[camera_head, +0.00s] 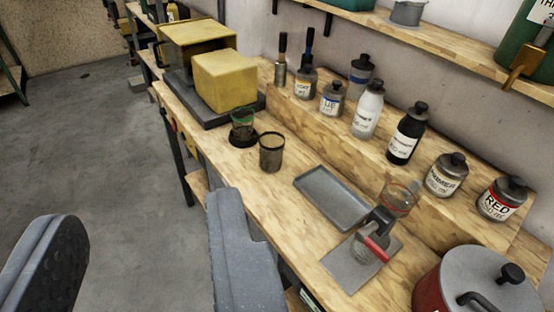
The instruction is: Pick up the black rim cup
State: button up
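A grey cup with a dark rim (271,155) stands upright on the wooden bench (224,150), near its front edge. My gripper (148,222) is open and empty at the bottom left, with its two fingers wide apart. The right finger overlaps the bench's front edge in the picture, and the left finger is over the floor. The cup lies up and to the right of the right finger, apart from it in the picture.
A greenish glass (242,122) stands close behind the cup. A grey tray (331,197), a stand with a glass bowl (401,199) and a red pot (470,287) are to the right. Several bottles line the raised shelf behind. A yellow block (224,82) is farther back.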

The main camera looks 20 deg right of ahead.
aim_at(271, 144)
jog(key=z, duration=0.05)
jog(key=i, duration=0.9)
jog(key=u, duration=0.1)
